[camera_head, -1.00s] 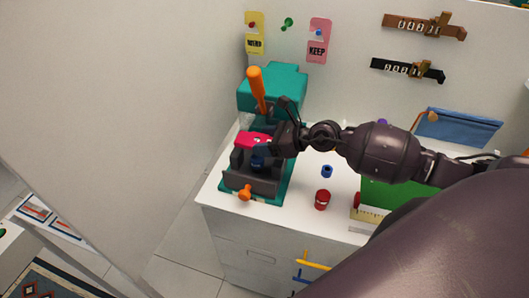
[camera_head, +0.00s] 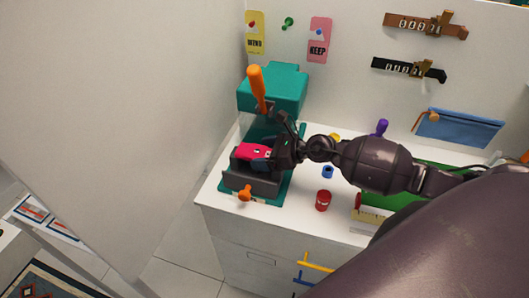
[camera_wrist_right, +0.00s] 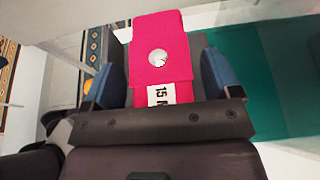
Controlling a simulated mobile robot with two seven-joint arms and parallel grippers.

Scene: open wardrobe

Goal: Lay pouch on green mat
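A bright pink folded pouch (camera_head: 253,151) with a round pale snap lies in the dark bed of the teal press. In the right wrist view the pouch (camera_wrist_right: 161,45) shows its snap and a white "15 M" label, partly cut off. My right gripper (camera_head: 272,154) is at its right side. Its blue fingers stand on either side of the pouch in the wrist view (camera_wrist_right: 162,82), with a gap at each side, so it is open. The green mat (camera_head: 383,201) lies at the right of the white top, partly hidden by my right arm. My left gripper is not in view.
The teal press (camera_head: 272,90) has a raised orange lever (camera_head: 257,88) and an orange front knob (camera_head: 245,193). A red cup (camera_head: 323,201) and a small blue cylinder (camera_head: 328,172) stand between press and mat. A blue zip pouch (camera_head: 460,129) is at the back wall.

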